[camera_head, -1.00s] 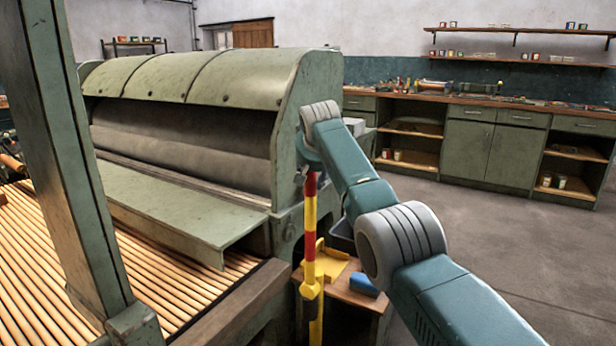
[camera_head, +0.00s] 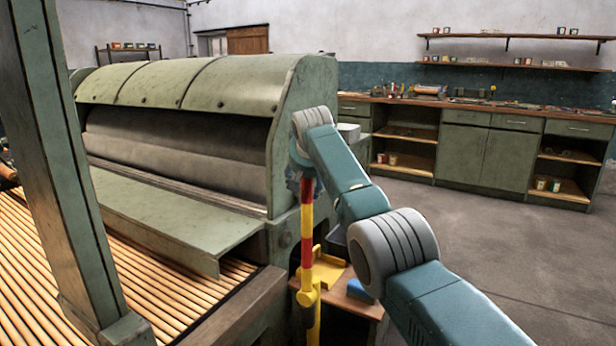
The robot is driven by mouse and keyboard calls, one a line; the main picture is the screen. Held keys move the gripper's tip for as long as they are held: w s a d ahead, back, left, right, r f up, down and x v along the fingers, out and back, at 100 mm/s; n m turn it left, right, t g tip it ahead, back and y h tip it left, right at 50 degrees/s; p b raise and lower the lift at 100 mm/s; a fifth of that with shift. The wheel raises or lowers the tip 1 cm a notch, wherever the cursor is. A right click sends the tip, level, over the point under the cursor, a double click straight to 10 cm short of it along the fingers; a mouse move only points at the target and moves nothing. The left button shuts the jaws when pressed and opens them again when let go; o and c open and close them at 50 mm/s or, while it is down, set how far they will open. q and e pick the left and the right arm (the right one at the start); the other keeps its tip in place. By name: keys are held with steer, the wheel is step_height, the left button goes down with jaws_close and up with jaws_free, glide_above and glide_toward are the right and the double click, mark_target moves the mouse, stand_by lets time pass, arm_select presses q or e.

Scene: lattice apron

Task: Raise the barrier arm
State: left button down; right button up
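The barrier arm (camera_head: 307,247) is a thin bar with red and yellow bands. It stands close to upright in front of the right end of the green machine. Its yellow lower part (camera_head: 308,298) shows below. My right arm comes in from the right, and its gripper (camera_head: 304,178) is at the bar's upper end. The fingers are small, dark and mostly hidden by the wrist, so I cannot tell whether they grip the bar or only touch it. My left gripper is out of view.
The green machine (camera_head: 190,85) with a roller bed (camera_head: 25,260) fills the left. A green post (camera_head: 60,180) stands in front. A low wooden stand (camera_head: 362,307) carries a yellow piece (camera_head: 325,268) and a blue block (camera_head: 358,290). Open floor lies right, before cabinets (camera_head: 487,150).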

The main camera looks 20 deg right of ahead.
steer(key=v, duration=1.2)
steer(key=shift+w+r, duration=0.1)
